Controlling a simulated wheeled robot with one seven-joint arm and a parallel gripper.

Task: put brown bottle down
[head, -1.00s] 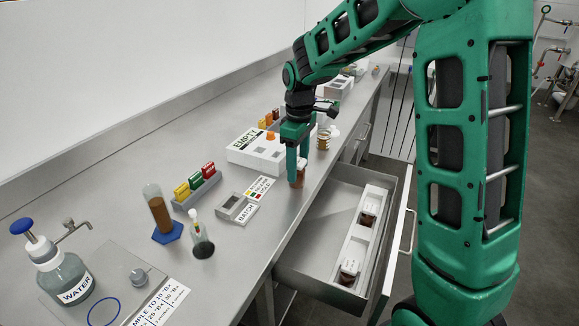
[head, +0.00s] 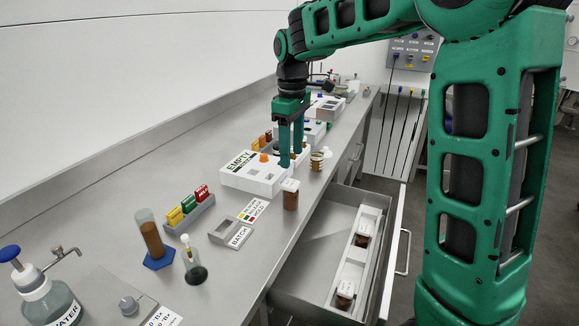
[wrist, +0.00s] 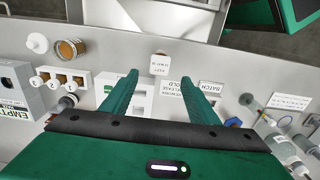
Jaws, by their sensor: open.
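The brown bottle (head: 290,196) has a white cap and stands upright on the steel counter, near its front edge by the open drawer. In the wrist view, the white labelled cap (wrist: 160,63) shows beyond my fingertips, between their lines, and the body below is mostly hidden. My gripper (head: 291,160) is open and empty, raised above and behind the bottle, apart from it. Its two green fingers are spread wide in the wrist view (wrist: 158,77).
The open drawer (head: 312,262) holds a white rack with two brown bottles (head: 345,290). A white EMPTY box (head: 252,176) stands behind the bottle. A grey BATCH block (head: 230,231), a vial rack (head: 188,210) and a brown cylinder (head: 151,240) stand to the left.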

